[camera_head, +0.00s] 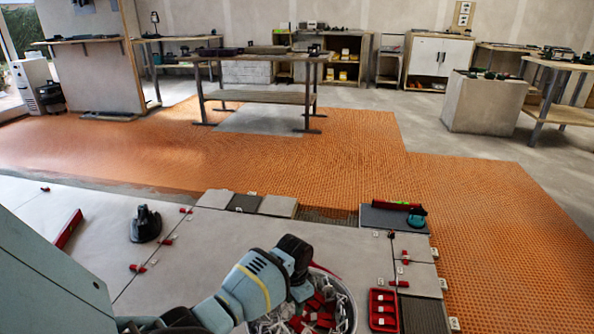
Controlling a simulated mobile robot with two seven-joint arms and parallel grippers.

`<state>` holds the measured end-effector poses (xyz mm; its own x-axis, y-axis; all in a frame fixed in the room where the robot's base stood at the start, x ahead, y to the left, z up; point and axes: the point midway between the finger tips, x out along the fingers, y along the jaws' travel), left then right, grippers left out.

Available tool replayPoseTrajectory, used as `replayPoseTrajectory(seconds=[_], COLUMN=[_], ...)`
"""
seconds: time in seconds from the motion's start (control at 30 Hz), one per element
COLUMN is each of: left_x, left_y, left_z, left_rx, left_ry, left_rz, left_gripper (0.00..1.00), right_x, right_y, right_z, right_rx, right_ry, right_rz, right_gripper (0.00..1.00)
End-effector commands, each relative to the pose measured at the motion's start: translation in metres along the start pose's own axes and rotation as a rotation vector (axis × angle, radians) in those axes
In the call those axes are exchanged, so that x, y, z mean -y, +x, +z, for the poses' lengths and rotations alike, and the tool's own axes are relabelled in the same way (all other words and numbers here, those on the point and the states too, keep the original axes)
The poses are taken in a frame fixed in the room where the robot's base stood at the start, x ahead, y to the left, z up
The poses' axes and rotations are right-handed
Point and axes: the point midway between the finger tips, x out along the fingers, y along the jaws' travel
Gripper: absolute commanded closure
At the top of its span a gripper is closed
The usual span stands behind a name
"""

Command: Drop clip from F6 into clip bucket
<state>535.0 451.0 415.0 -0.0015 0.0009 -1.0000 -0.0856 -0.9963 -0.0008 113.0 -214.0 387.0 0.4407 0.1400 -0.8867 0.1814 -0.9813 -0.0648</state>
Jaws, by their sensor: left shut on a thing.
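My left gripper (303,286) is above the clip bucket (352,302), with its arm coming in from the lower left. Its fingers are mostly hidden behind the dark wrist. It is shut on a clip, of which a small red piece (325,270) seems to show just to its right. The round bucket holds a heap of red and white clips (322,312), and my arm covers its left part. The F6 label cannot be read. My right gripper is not in view.
A red tray (383,310) stands right of the bucket. A black suction cup (145,224) and a red bar (69,229) lie on the pale tiles at left. Red clips sit along the tile joints. Orange matting (300,150) spreads beyond, with a workbench (262,97) on it.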

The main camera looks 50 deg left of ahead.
Motion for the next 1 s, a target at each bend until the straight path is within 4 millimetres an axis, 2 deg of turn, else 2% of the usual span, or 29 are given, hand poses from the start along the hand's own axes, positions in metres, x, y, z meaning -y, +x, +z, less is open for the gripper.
replayPoseTrajectory(seconds=[0.23, 0.27, 0.4, 0.47, 0.77, 0.87, 1.0], left_x=[0.000, 0.000, 0.000, 0.000, 0.000, 0.000, 0.001], left_y=[0.000, 0.000, 0.000, 0.000, -0.003, -0.013, -0.037], left_z=[0.000, -0.001, -0.001, -0.001, -0.001, -0.001, -0.001], left_rx=[-0.002, -0.002, -0.002, -0.002, -0.002, -0.005, -0.006], left_ry=[0.000, 0.000, 0.000, 0.000, 0.000, 0.000, -0.001], left_rz=[0.000, 0.000, 0.000, 0.000, 0.000, -0.001, -0.002], left_gripper=[0.87, 0.65, 0.47, 0.41, 0.41, 0.41, 0.41], right_x=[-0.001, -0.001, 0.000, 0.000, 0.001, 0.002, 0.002], right_y=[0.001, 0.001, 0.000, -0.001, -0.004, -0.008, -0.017], right_z=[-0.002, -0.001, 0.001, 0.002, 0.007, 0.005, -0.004], right_rx=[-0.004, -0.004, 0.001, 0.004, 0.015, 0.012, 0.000], right_ry=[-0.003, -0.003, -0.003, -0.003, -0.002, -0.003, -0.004], right_rz=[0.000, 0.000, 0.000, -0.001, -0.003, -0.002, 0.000], right_gripper=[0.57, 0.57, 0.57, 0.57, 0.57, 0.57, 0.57])
